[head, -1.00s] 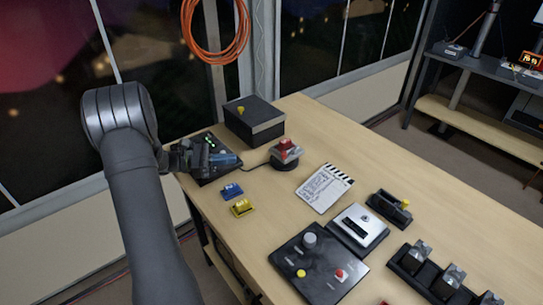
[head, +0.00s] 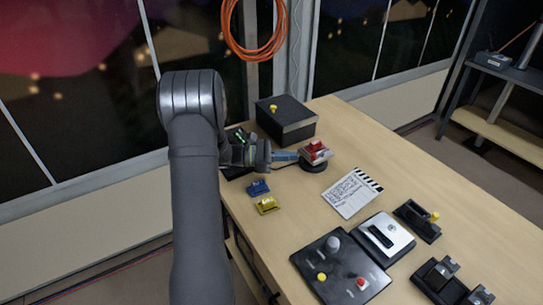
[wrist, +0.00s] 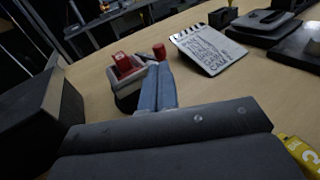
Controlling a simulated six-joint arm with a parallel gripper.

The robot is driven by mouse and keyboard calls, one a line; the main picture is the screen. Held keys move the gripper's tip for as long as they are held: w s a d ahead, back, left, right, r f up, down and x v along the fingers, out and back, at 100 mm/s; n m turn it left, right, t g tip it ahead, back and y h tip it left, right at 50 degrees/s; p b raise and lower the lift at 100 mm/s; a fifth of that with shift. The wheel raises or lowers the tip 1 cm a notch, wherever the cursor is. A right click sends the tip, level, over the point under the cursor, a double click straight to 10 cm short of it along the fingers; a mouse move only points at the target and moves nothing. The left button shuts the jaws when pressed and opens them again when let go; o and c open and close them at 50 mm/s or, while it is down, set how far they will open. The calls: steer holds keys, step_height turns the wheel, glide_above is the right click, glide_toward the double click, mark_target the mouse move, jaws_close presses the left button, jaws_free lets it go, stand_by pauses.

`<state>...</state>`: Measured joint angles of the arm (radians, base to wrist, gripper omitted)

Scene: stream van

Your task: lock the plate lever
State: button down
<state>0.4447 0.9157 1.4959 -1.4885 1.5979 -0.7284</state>
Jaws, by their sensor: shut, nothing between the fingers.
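The plate device (head: 315,157) is a grey clamp with a red block on top, on a round black base. It also shows in the wrist view (wrist: 124,78). Its lever has a red knob (wrist: 159,50) that sticks out to the right of the red block (wrist: 122,63) in the wrist view. My gripper (head: 296,156) is shut and empty, with its blue fingers at the left side of the device in the head view. In the wrist view the fingertips (wrist: 156,66) are just below the red knob. I cannot tell whether they touch it.
A black box (head: 287,121) with a yellow knob stands behind the device. Blue (head: 258,187) and yellow (head: 267,205) blocks lie in front of my gripper. A clapperboard (head: 350,195) lies to the right. A black control panel (head: 325,268) is nearer.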

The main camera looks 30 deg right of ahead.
mark_target(312, 158)
steer(key=shift+x, duration=1.9)
steer(key=shift+s+n+t+h, duration=0.45)
steer(key=shift+n+t, duration=0.15)
steer(key=shift+t, duration=0.2)
steer(key=shift+s+n+t+h, duration=0.45)
steer(key=shift+s+n+t, duration=0.4)
steer(key=shift+t, duration=0.45)
steer(key=n+t, duration=0.1)
steer(key=s+n+t, duration=0.1)
steer(key=shift+s+d+t+h, duration=0.1)
steer(key=shift+d+t+h, duration=0.2)
steer(key=shift+t, duration=0.1)
steer(key=shift+s+d, duration=0.45)
steer(key=shift+s, duration=0.2)
steer(key=shift+s+d, duration=0.4)
steer(key=shift+s, duration=0.3)
steer(key=shift+s+d, duration=0.75)
steer(key=shift+d, duration=0.25)
